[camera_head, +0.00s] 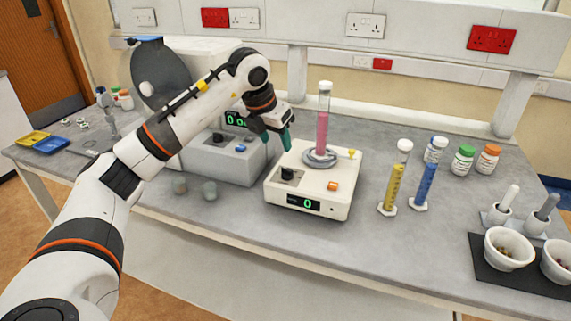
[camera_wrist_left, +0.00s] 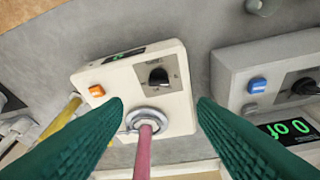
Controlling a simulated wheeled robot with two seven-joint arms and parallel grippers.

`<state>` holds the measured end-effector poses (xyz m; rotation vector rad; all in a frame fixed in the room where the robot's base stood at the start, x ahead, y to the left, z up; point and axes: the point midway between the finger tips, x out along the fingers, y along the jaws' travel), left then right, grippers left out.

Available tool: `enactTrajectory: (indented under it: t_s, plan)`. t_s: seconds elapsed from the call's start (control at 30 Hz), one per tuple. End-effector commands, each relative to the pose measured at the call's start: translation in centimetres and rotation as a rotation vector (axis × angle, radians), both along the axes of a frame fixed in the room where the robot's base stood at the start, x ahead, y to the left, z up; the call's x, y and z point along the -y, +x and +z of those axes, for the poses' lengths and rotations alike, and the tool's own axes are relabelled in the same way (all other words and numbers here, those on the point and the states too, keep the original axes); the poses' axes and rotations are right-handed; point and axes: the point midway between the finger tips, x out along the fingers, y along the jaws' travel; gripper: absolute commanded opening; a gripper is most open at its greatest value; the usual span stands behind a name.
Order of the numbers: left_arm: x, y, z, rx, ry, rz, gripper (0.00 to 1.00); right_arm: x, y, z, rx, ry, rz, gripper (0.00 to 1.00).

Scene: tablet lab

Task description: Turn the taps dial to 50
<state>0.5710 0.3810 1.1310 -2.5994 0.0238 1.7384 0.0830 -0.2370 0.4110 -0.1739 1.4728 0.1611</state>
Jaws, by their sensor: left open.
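The white tapping device (camera_head: 340,205) stands mid-bench, with a pink-filled cylinder (camera_head: 322,125) upright on its top. Its black dial (camera_head: 288,174) sits at the left of the top face, and its green display (camera_head: 303,203) reads 0. An orange button (camera_head: 333,186) is to the right of the dial. My left gripper (camera_head: 276,140) is open and empty, above and behind the dial, not touching it. In the left wrist view the dial (camera_wrist_left: 158,78) and the pink cylinder (camera_wrist_left: 143,155) show between the two green fingers (camera_wrist_left: 160,102). My right gripper is not in view.
A grey machine (camera_head: 200,165) with its own dial and blue button stands close on the left. Yellow (camera_head: 392,188) and blue (camera_head: 425,187) cylinders stand to the right, with capped bottles (camera_head: 462,160) behind.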

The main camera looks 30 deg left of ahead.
Motion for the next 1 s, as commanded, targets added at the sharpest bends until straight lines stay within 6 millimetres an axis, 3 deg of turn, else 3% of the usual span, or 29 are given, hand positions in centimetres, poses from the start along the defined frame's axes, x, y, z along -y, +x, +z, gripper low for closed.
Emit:
enactTrajectory:
  t_s: [0.3,0.5,0.7,0.97,1.0]
  plan:
    - [0.2,2.3,-5.7,-0.005,-0.003,-0.003,0.53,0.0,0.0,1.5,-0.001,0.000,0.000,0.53]
    - [0.3,3.6,-8.6,-0.001,-0.005,-0.004,0.53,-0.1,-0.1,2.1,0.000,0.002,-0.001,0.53]
    - [0.2,4.0,-9.8,0.001,-0.003,-0.004,0.53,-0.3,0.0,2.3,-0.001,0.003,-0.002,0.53]
    - [0.2,4.1,-10.0,0.001,-0.003,-0.005,0.53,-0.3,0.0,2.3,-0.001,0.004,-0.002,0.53]
    - [0.2,4.1,-10.0,0.001,-0.003,-0.005,0.48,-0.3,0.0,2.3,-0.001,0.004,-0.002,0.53]
